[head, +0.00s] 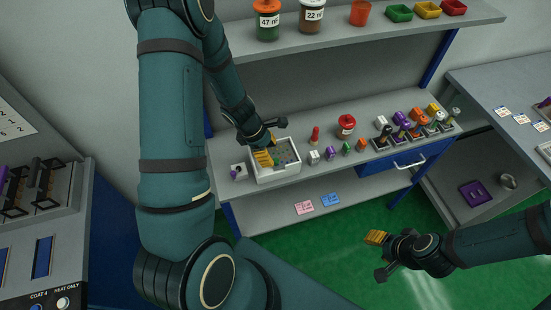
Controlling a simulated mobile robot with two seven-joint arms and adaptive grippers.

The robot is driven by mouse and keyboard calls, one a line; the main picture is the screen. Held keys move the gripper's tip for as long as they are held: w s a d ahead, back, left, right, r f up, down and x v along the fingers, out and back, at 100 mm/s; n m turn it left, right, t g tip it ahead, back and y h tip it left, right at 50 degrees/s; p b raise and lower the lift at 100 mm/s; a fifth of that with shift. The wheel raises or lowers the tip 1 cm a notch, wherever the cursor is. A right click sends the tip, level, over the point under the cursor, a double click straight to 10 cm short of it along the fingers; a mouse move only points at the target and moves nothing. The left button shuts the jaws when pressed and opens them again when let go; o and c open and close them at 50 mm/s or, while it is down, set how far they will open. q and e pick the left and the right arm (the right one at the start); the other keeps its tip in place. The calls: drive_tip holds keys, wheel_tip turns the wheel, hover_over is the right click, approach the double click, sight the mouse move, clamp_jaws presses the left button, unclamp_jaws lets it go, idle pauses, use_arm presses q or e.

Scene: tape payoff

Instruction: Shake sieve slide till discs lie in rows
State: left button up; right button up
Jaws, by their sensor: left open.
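A white open-topped box (276,179) with a grey, dotted floor (287,153) stands at the left end of the workbench. It looks like the sieve slide, but I cannot tell for sure. Small specks show on its floor; I cannot make out separate discs or rows. My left gripper (268,152) is open, with its yellow fingers over the left part of the box, hiding some of it. I cannot tell whether they touch it. My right gripper (376,238) hangs over the green floor, away from the bench; its jaw gap is unclear.
A small white block with a purple part (238,172) sits left of the box. Small coloured items, a red-topped jar (346,126) and several handled tools (405,130) line the bench to the right. A shelf with jars (268,20) overhangs the back.

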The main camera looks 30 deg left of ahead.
sight(274, 160)
use_arm(q)
drive_tip(key=shift+b+x, duration=0.35)
drive_tip(key=shift+x, duration=1.65)
clamp_jaws()
